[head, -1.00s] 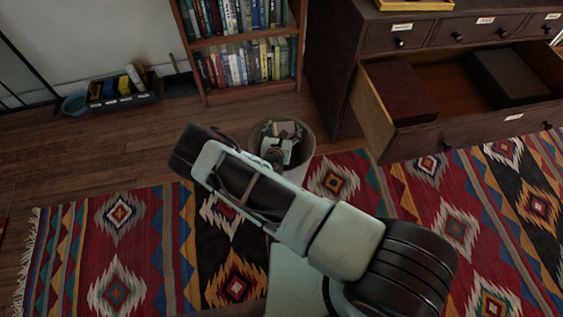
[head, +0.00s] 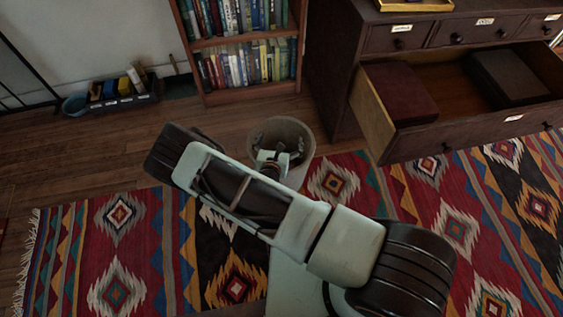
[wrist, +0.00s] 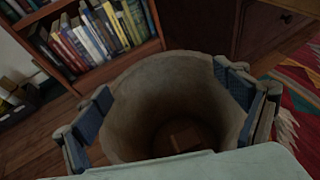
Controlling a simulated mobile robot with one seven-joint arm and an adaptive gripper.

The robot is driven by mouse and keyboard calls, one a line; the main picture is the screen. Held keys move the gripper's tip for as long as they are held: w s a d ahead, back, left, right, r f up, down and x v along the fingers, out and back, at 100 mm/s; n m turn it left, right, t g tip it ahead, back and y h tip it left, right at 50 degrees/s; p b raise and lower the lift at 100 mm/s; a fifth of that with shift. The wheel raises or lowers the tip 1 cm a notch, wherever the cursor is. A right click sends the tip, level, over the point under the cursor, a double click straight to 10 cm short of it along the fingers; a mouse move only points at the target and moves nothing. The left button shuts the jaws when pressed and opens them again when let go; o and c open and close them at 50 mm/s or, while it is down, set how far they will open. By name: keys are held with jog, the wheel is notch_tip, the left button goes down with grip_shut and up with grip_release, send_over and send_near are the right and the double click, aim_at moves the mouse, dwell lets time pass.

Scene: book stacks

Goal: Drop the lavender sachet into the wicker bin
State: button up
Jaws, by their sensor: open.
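The wicker bin (head: 306,138) stands on the floor at the rug's edge, and its round mouth also fills the middle of the wrist view (wrist: 165,75). My gripper (head: 282,158) is over the near part of the bin's mouth. In the wrist view my gripper (wrist: 168,100) has its two blue-padded fingers wide apart with nothing between them. A small brownish object, likely the lavender sachet (wrist: 183,137), lies at the dark bottom of the bin. Its lower part is hidden by my gripper's body. The sachet is not visible in the head view.
A bookcase (head: 250,88) stands behind the bin. A dark drawer cabinet (head: 335,70) is to the right, its lower drawer (head: 372,115) pulled out with two boxes inside. A patterned rug (head: 120,250) covers the floor in front. A low book tray and blue bowl are at left.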

jog(key=v, duration=0.5)
jog(key=shift+s, duration=0.1)
